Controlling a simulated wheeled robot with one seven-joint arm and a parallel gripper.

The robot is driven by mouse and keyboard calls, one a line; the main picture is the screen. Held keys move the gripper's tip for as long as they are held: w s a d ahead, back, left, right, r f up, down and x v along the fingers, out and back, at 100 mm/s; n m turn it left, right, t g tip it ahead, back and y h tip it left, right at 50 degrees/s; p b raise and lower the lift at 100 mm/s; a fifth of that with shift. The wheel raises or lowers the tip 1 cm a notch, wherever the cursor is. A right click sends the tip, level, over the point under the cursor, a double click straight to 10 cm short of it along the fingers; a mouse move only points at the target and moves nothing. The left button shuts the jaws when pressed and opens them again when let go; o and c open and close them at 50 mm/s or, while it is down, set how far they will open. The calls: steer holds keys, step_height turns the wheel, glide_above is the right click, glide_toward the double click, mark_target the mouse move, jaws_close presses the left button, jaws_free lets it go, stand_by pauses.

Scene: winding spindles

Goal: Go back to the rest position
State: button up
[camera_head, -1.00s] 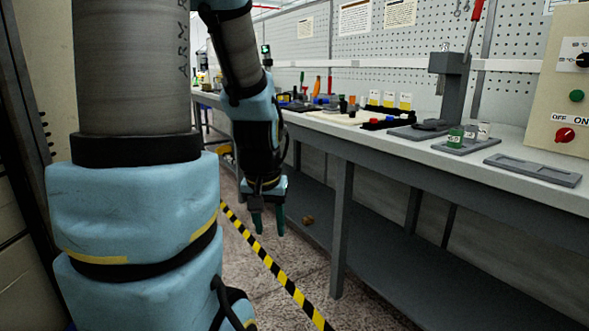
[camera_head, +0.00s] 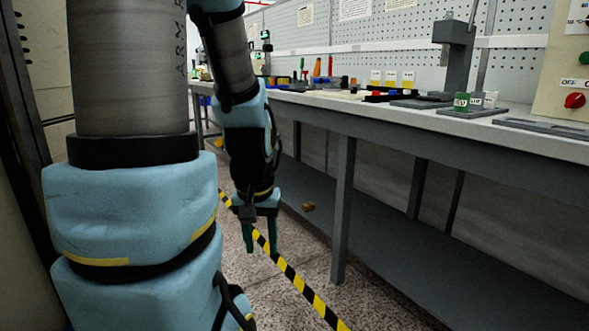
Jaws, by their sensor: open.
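My gripper (camera_head: 261,238) hangs below my bent arm with its two fingers pointing down. The fingers are apart and nothing shows between them. It is over the floor, in front of the workbench and lower than the bench top. The yellow and black floor tape shows behind the fingers. My arm's large blue and grey links fill the left of the view.
The workbench (camera_head: 400,124) runs along the right with a lower shelf (camera_head: 400,270). On it are a grey press stand (camera_head: 456,55), green spool (camera_head: 461,101), white spool (camera_head: 490,99) and flat grey plate (camera_head: 545,127). A small brown block (camera_head: 308,207) lies low near the shelf.

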step_height(320, 180, up, 27)
steer(key=p, duration=2.8)
